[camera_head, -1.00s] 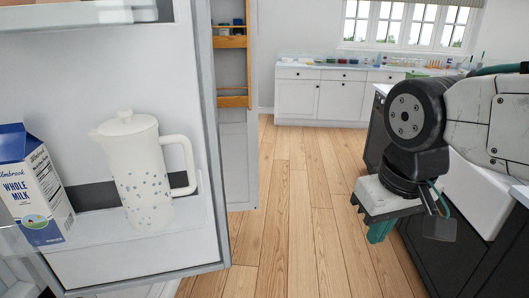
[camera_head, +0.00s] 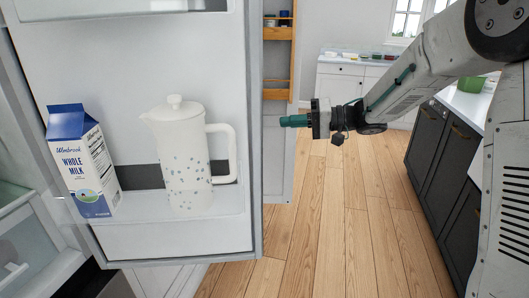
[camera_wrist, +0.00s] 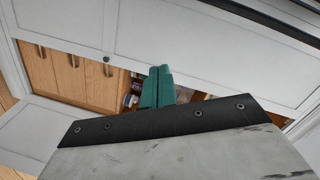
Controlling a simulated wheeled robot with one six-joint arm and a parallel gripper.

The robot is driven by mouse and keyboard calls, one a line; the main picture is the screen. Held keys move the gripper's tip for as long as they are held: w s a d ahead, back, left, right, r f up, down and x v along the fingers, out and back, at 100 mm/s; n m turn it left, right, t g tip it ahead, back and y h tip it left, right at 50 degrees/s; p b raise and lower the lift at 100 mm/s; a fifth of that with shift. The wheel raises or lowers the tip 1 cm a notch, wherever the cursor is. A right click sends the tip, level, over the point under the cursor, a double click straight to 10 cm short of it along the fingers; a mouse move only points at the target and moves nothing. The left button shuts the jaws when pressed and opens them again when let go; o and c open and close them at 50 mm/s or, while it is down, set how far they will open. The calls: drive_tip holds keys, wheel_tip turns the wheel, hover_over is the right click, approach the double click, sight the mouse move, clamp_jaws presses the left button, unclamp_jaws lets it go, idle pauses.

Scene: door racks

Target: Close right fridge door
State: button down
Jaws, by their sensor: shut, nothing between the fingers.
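The open right fridge door (camera_head: 130,50) fills the left of the head view, its inner side with shelves facing me. Its free edge is the vertical grey edge right of the pitcher. A milk carton (camera_head: 82,165) and a white pitcher (camera_head: 187,165) stand on its lower shelf. My gripper (camera_head: 284,121) is to the right of the door's free edge, with its green fingers pointing left toward it. A small gap seems to show between fingertips and edge. In the wrist view my gripper (camera_wrist: 158,72) has its green fingers together, with nothing between them.
A tall white cabinet with a wooden door rack (camera_head: 278,55) stands open behind the fridge door. Dark counter cabinets (camera_head: 436,160) line the right side. White cabinets (camera_head: 345,85) stand at the back. The wooden floor (camera_head: 335,220) between is clear.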

drive_tip(key=s+d+f+g+y, duration=0.15)
drive_tip(key=s+f+g, duration=0.3)
drive_tip(key=g, duration=0.45)
drive_tip(key=s+x, duration=0.1)
drive_tip(key=x, duration=0.9)
drive_tip(key=shift+d, duration=0.15)
drive_tip(key=shift+f, duration=0.1)
drive_tip(key=shift+s, duration=0.2)
